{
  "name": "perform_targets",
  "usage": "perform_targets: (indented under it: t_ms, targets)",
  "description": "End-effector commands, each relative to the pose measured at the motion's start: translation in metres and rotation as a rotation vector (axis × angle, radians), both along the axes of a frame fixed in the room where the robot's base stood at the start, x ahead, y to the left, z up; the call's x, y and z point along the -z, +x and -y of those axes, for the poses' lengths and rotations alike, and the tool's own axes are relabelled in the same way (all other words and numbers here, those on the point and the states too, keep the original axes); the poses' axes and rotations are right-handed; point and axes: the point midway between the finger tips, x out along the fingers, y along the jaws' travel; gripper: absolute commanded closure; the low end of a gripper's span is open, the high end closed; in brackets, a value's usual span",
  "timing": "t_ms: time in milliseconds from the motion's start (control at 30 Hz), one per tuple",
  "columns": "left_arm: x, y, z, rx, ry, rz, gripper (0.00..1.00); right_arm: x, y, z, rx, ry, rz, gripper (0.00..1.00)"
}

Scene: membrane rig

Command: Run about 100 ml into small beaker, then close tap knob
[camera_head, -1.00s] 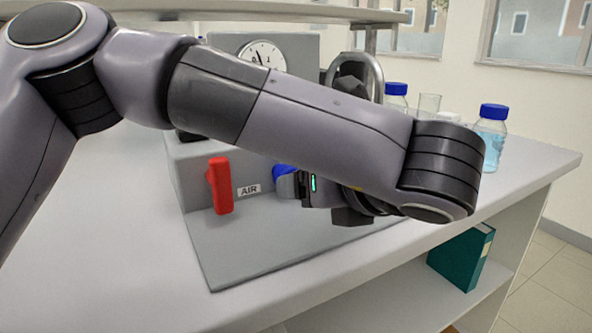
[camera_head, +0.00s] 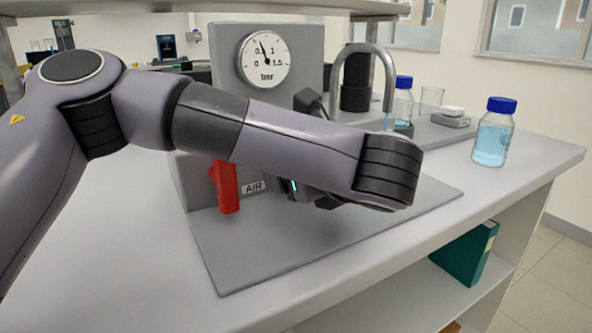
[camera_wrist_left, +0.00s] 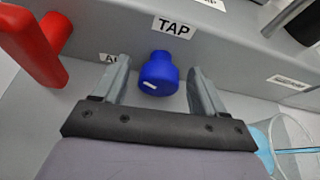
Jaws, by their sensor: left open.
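The blue tap knob (camera_wrist_left: 158,75) sticks out of the grey panel below the TAP label in the left wrist view. My left gripper (camera_wrist_left: 158,64) is open, with one finger on each side of the knob and gaps showing on both sides. A round glass vessel (camera_wrist_left: 297,150) with blue liquid is cut off at the lower right of that view; it looks like a beaker, and its level cannot be read. In the head view my left gripper (camera_head: 312,196) is mostly behind my forearm, which hides the knob. My right gripper is not in view.
A red handle (camera_head: 226,187) stands beside the AIR label, left of my gripper. A pressure gauge (camera_head: 265,60) and a bent grey pipe (camera_head: 388,65) rise behind my arm. A blue-capped bottle (camera_head: 493,135) stands at the right. The front of the grey base plate (camera_head: 255,265) is clear.

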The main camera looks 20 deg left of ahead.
Motion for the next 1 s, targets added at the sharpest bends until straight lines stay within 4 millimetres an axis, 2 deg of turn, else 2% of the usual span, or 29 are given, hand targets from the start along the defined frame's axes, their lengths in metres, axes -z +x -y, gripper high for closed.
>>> perform_targets:
  t_ms: [300,467,767,1000]
  targets:
    - [0.0013,0.0018,-0.002,0.0,0.0,0.0,0.29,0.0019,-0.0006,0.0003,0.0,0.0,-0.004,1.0]
    - [0.0012,0.0017,-0.0019,0.0,0.0,0.0,0.8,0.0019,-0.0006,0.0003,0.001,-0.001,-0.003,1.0]
    - [0.0016,0.0019,-0.0016,-0.001,0.016,-0.019,0.8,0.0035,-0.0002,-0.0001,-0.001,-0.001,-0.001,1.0]
    - [0.0024,0.0028,-0.0006,-0.001,0.091,-0.112,0.8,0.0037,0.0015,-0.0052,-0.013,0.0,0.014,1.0]
